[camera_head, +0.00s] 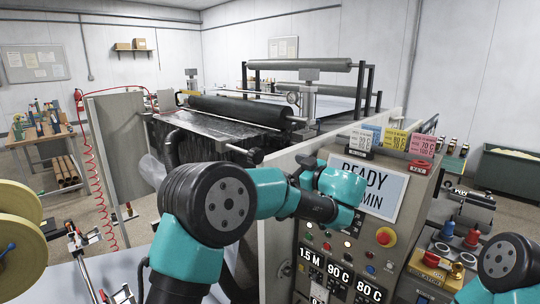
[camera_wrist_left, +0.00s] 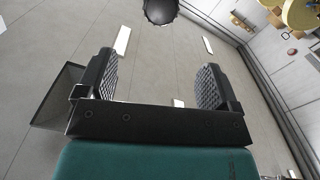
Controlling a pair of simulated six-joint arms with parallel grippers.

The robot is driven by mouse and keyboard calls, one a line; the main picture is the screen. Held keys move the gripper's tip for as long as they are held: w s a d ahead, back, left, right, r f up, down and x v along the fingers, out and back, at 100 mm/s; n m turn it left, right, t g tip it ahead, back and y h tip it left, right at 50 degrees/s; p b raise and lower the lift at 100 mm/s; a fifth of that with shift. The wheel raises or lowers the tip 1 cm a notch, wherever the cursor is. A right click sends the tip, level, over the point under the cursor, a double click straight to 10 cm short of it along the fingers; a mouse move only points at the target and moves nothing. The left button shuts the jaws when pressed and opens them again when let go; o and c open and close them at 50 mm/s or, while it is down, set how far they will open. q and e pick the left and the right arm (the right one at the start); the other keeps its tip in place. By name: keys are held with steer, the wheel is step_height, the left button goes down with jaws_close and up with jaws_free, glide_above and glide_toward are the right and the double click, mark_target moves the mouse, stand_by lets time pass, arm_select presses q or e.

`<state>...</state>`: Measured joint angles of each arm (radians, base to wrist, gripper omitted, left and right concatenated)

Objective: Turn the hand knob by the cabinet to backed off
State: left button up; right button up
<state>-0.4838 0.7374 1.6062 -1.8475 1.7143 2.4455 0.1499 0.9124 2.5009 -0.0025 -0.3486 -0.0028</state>
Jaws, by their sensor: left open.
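A dark hand knob (camera_head: 256,155) on a shaft seems to stick out from the machine beside the cabinet (camera_head: 340,245); its setting cannot be read. My left arm reaches across the cabinet front. My left gripper (camera_head: 298,172) is small and partly hidden by the wrist in the head view, in front of the cabinet's upper left. In the left wrist view the left gripper (camera_wrist_left: 160,88) is open, with nothing between its ribbed fingers. A dark round part (camera_wrist_left: 160,10) shows beyond them; I cannot tell whether it is the knob. My right gripper is out of view.
A sign reading READY (camera_head: 385,190), lit buttons and a red knob (camera_head: 385,237) are on the cabinet front. Coloured cards (camera_head: 395,138) stand on its top. Black rollers (camera_head: 240,108) lie behind. A yellow roll (camera_head: 20,235) is at the left. Bare floor (camera_wrist_left: 60,40) shows in the wrist view.

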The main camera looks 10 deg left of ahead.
mark_target(252, 154)
arm_select(q)
steer(key=shift+a, duration=0.2)
steer(key=x, duration=1.7)
steer(key=shift+w, duration=0.2)
steer(key=c, duration=0.9)
